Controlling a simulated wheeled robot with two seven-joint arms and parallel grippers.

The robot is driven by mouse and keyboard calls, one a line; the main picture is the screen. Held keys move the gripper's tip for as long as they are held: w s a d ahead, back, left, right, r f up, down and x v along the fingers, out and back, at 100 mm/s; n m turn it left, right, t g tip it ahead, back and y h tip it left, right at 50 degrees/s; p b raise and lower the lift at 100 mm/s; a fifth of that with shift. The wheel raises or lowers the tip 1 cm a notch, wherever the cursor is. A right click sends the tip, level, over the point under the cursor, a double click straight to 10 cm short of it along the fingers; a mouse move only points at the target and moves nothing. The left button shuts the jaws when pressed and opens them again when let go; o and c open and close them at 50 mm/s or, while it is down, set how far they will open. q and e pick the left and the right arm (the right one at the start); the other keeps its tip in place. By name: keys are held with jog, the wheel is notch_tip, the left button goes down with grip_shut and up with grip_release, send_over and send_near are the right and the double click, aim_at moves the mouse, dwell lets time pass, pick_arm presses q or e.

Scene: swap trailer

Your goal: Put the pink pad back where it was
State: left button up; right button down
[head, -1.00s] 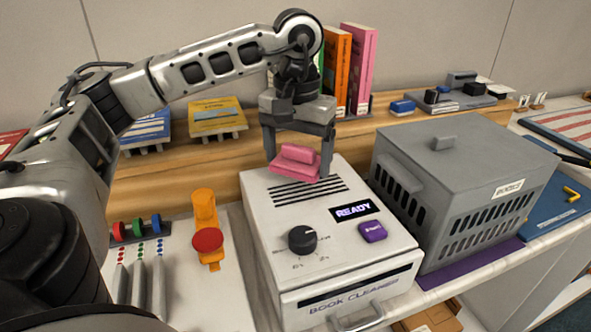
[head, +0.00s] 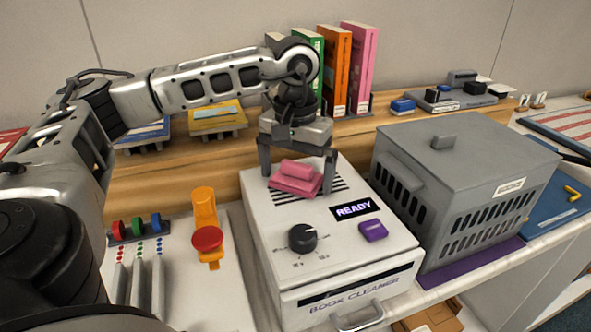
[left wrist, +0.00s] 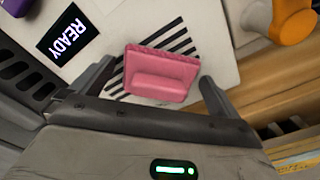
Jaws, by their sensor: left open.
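The pink pad (head: 296,179), a flat block with a raised grip bar, lies on the striped vent on top of the white book cleaner (head: 268,235). In the left wrist view the pad (left wrist: 160,68) covers part of the black stripes. My left gripper (head: 297,180) is open above the pad, pointing down. Its fingers stand on either side of the pad, with a gap showing on both sides in the left wrist view (left wrist: 157,74). My right gripper is not in view.
A grey lidded crate (head: 455,150) stands close to the right of the cleaner. An orange stand with a red disc (head: 207,239) is on the left. Upright books (head: 360,65) stand on the wooden shelf behind. The cleaner's front top holds a knob (head: 302,238) and a purple button (head: 373,230).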

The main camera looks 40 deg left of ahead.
aim_at(296, 166)
pick_arm(q)
notch_tip(296, 166, up, 12)
jog(key=p, duration=0.1)
jog(key=shift+r+p, duration=0.2)
jog(key=shift+p, duration=0.2)
jog(key=shift+f, duration=0.1)
dwell(0.4)
